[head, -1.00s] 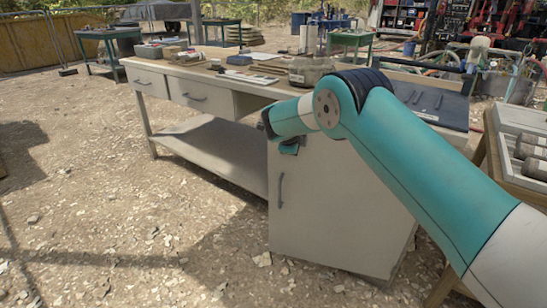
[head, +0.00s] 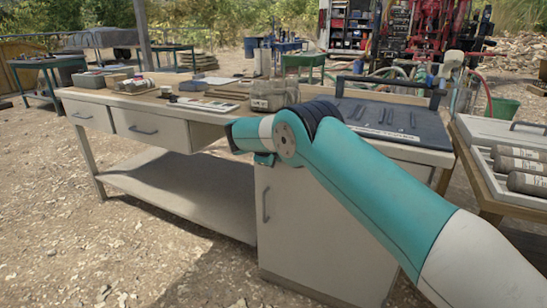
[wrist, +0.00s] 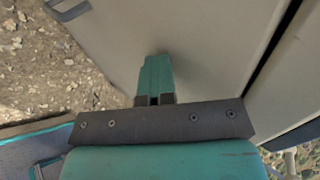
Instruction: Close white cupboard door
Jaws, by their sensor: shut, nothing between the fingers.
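The white cupboard door (head: 310,235) is at the right end of the workbench, below its top, with a grey vertical handle (head: 266,205) near its left edge. In the wrist view the pale door panel (wrist: 205,55) fills the middle, with the handle (wrist: 68,10) at top left. A narrow dark gap runs along the panel's right side. I cannot tell whether the door is fully flush. My gripper (wrist: 155,62) is shut and empty, its fingertips at or very near the door's face. In the head view my arm hides the door's upper part and most of the gripper.
The workbench (head: 85,93) has two drawers, a low shelf (head: 185,190), and small items and a dark case (head: 390,122) on top. A wooden table (head: 475,185) with a tray of cylinders stands close at right. Gravel ground at left is open.

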